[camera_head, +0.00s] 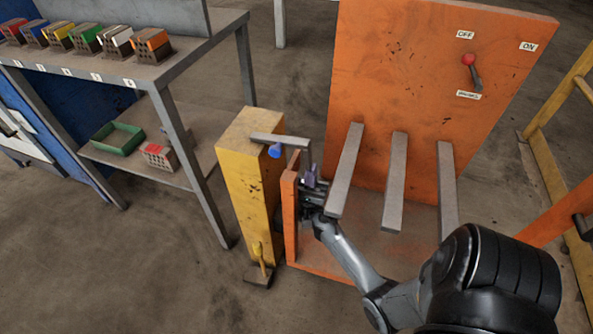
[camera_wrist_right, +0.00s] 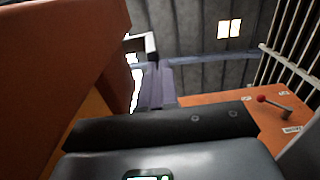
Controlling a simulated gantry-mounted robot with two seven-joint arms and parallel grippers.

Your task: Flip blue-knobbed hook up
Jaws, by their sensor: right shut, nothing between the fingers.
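The hook is a grey metal bar (camera_head: 280,139) with a blue knob (camera_head: 274,151) under it. It lies roughly level, reaching from the top of the yellow post (camera_head: 253,185) toward the orange panel (camera_head: 289,215), with a bent end at its right. My right gripper (camera_head: 309,174) is shut and empty, just right of and below the knob, near the bent end. I cannot tell whether it touches the hook. In the right wrist view, my fingers (camera_wrist_right: 156,88) point up near a grey bent bar (camera_wrist_right: 149,44), probably the hook. My left gripper is not in view.
Three grey bars (camera_head: 396,180) jut from the orange frame close to my right arm. A red-knobbed lever (camera_head: 469,61) sits on the orange board (camera_head: 420,90). A grey shelf (camera_head: 170,72) with several coloured bricks stands at left. Open floor lies between shelf and post.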

